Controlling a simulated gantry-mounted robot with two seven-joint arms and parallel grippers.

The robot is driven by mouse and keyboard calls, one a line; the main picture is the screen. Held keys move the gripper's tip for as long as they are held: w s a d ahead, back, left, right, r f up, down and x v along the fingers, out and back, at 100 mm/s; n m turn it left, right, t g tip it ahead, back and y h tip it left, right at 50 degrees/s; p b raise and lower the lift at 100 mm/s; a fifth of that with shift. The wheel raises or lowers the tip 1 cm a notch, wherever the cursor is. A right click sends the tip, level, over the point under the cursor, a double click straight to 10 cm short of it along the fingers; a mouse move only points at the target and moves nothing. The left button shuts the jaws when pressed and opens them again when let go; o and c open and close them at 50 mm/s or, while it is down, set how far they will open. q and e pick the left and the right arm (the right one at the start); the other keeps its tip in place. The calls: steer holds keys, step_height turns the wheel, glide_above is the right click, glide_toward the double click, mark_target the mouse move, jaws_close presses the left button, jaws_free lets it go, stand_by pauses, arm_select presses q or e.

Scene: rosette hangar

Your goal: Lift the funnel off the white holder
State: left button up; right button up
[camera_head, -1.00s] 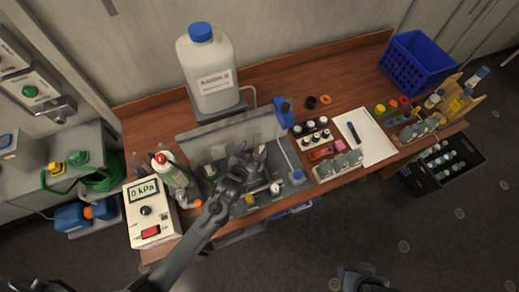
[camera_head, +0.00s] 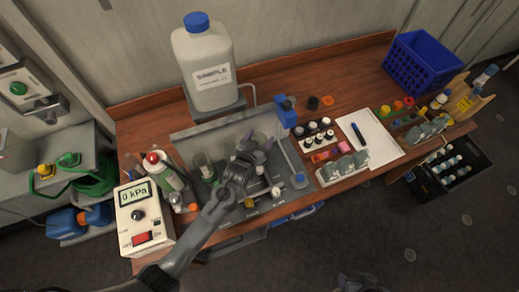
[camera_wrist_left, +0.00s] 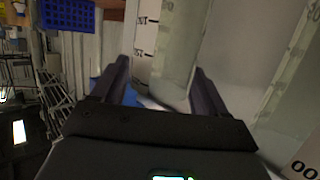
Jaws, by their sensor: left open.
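My left gripper (camera_head: 258,145) is open over the grey tray in the middle of the bench. In the left wrist view its two fingers (camera_wrist_left: 162,85) stand on either side of a clear graduated funnel (camera_wrist_left: 170,45), with no clear grip on it. In the head view the gripper and arm largely hide this funnel. Another clear graduated vessel (camera_wrist_left: 285,90) stands to the right in the wrist view. I cannot clearly pick out the white holder. A dark shape at the bottom of the head view may be my right gripper (camera_head: 360,283); its jaws cannot be made out.
A large white bottle with a blue cap (camera_head: 208,65) stands behind the tray (camera_head: 190,138). A pressure box reading 0 kPa (camera_head: 143,220) is at left. A blue bottle (camera_head: 287,112), small vials (camera_head: 313,130) and a white sheet (camera_head: 370,140) lie to the right.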

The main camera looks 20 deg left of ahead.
arm_select(q)
steer(key=shift+c, duration=0.3)
steer(key=c, duration=1)
steer(key=shift+r, duration=0.1)
